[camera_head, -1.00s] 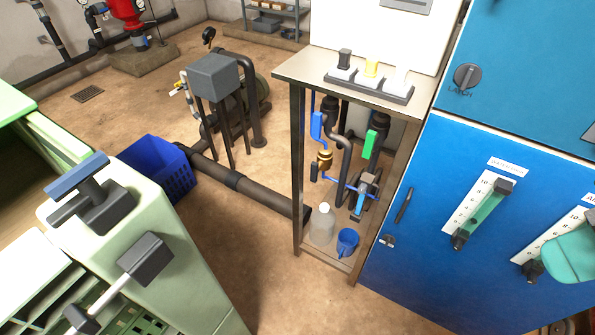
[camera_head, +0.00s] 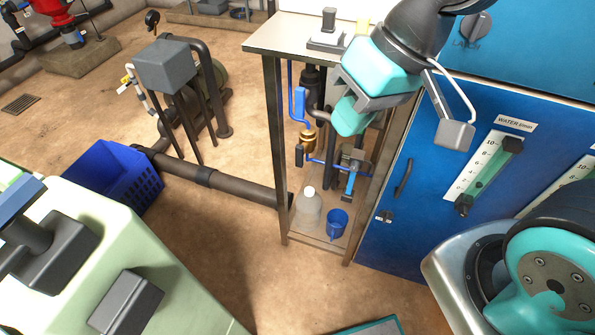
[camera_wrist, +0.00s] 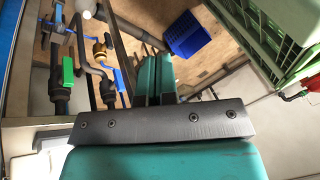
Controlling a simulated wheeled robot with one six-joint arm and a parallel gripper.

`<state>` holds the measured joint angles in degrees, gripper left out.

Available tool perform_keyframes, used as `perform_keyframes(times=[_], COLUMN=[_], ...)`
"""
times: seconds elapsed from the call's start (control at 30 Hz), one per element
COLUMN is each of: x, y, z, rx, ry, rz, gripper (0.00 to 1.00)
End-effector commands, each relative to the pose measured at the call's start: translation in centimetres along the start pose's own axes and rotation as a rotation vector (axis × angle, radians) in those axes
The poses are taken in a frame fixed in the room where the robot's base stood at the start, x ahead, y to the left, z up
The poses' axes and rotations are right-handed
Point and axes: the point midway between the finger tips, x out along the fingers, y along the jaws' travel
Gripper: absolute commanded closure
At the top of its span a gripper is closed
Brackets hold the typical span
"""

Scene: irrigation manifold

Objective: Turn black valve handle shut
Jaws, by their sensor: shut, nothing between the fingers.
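The small black valve handle (camera_head: 299,156) hangs upright below a brass fitting (camera_head: 307,139) at the left of the pipework, inside the open-fronted stand. In the wrist view the brass fitting (camera_wrist: 100,49) shows at the upper left, but I cannot make out the black handle clearly there. My gripper (camera_head: 347,122) is in front of the upper right of the pipework, up and right of the black handle and apart from it. Its turquoise fingers (camera_wrist: 157,64) are together and empty in the wrist view. It hides the green handle in the head view; the green handle (camera_wrist: 68,70) shows in the wrist view.
A clear jug (camera_head: 307,211) and blue cup (camera_head: 337,224) stand on the stand's bottom shelf. The stand's front post (camera_head: 273,130) and a blue cabinet (camera_head: 430,215) bound the space.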

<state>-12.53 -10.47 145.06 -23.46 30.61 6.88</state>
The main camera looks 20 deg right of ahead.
Motion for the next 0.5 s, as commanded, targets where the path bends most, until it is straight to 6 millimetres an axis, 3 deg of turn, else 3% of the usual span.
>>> perform_keyframes(times=[0.03, 0.2, 0.4, 0.5], x=[5.0, 14.3, 22.9, 25.6], y=[2.6, 9.6, 18.0, 21.1], z=[-0.2, -3.0, -4.8, -5.2], rx=[0.075, 0.335, 0.582, 0.662], ry=[0.031, 0.185, 0.363, 0.430], rz=[0.013, 0.066, 0.126, 0.148], gripper=[1.00, 1.00, 1.00, 1.00])
